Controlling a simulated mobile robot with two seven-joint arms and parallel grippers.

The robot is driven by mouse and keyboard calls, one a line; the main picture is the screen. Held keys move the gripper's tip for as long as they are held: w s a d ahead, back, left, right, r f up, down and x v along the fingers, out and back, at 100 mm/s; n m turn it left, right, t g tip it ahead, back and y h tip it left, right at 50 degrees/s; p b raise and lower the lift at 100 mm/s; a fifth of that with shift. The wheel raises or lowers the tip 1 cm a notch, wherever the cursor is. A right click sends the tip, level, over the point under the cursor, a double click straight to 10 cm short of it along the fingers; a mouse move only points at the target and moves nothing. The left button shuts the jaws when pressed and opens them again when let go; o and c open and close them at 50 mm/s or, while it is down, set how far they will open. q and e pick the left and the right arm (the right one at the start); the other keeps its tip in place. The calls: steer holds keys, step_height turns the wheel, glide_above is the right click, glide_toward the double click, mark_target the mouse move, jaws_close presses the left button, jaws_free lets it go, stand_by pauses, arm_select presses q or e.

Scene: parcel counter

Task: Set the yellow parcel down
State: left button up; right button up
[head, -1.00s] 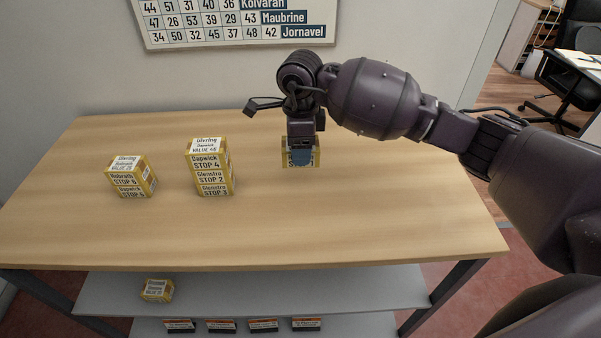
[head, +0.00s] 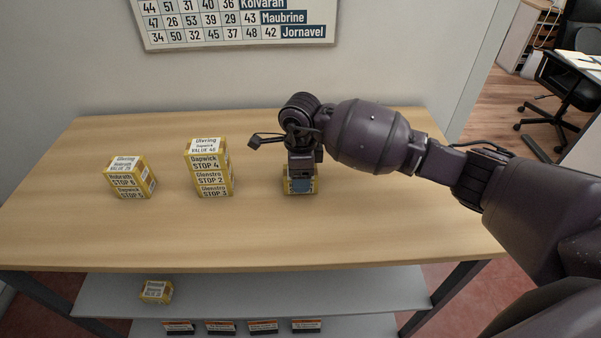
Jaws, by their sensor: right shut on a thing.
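My right gripper (head: 301,182) points down and is shut on a yellow parcel (head: 287,188) at the right of the table (head: 400,225). The fingers cover most of the parcel's front, so its label cannot be read. The parcel is low, at or very near the table top; I cannot tell whether it touches. My left gripper is not in view.
A taller stack of yellow parcels (head: 213,178) stands left of the gripper, and a shorter stack (head: 130,180) stands further left. Another yellow parcel (head: 156,291) lies on the shelf (head: 230,295) below. The table's front and right are clear.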

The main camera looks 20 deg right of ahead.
steer(key=o, duration=0.6)
steer(key=shift+f, duration=0.15)
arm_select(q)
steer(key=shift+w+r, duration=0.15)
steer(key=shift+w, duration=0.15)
arm_select(e)
steer(key=o, duration=0.5)
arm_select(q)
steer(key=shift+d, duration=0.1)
arm_select(e)
steer(key=shift+r, duration=0.25)
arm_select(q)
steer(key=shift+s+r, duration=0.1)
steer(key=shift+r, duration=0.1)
arm_select(e)
steer(key=shift+r, duration=5.95)
